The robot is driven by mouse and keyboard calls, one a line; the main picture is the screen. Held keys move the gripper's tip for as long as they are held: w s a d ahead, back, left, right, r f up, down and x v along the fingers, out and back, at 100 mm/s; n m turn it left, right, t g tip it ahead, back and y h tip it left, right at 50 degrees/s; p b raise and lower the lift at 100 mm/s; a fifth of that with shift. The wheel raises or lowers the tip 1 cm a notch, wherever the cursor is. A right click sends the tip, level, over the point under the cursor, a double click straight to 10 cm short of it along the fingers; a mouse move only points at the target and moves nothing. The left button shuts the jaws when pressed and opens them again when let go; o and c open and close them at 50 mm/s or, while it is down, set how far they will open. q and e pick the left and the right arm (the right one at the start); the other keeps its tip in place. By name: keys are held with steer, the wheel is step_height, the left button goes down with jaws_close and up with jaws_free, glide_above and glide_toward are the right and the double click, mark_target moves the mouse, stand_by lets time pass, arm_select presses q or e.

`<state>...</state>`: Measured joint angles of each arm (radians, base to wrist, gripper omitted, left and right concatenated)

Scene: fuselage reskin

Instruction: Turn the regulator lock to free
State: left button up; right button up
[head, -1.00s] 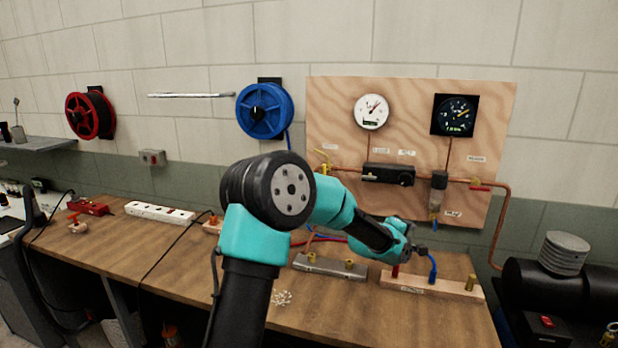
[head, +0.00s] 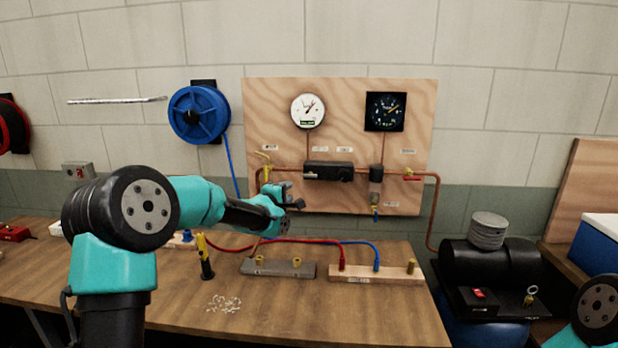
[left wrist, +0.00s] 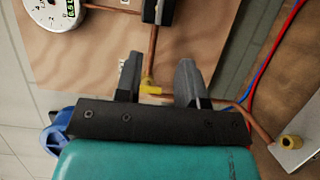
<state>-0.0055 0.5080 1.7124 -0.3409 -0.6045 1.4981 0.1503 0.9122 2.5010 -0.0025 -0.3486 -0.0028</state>
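A black regulator-like box (head: 328,171) with a round knob at its right end sits on the pipe line of the plywood board (head: 262,115). I cannot make out which part is the lock. It shows in part at the top of the left wrist view (left wrist: 158,12). My left gripper (head: 294,196) is below and left of the box, in front of the board. In the left wrist view its two fingers (left wrist: 158,68) stand apart with nothing held. A yellow valve handle (left wrist: 150,88) shows beyond the gap between them. My right gripper is out of view.
A white gauge (head: 308,111) and a black gauge (head: 386,111) hang above. The bench holds a grey block (head: 278,268), a wooden block (head: 372,276) with hoses, and a yellow-black tool (head: 205,257).

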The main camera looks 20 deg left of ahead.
mark_target(309, 176)
arm_select(q)
steer(key=x, duration=1.6)
steer(key=shift+w, duration=0.1)
jaws_close()
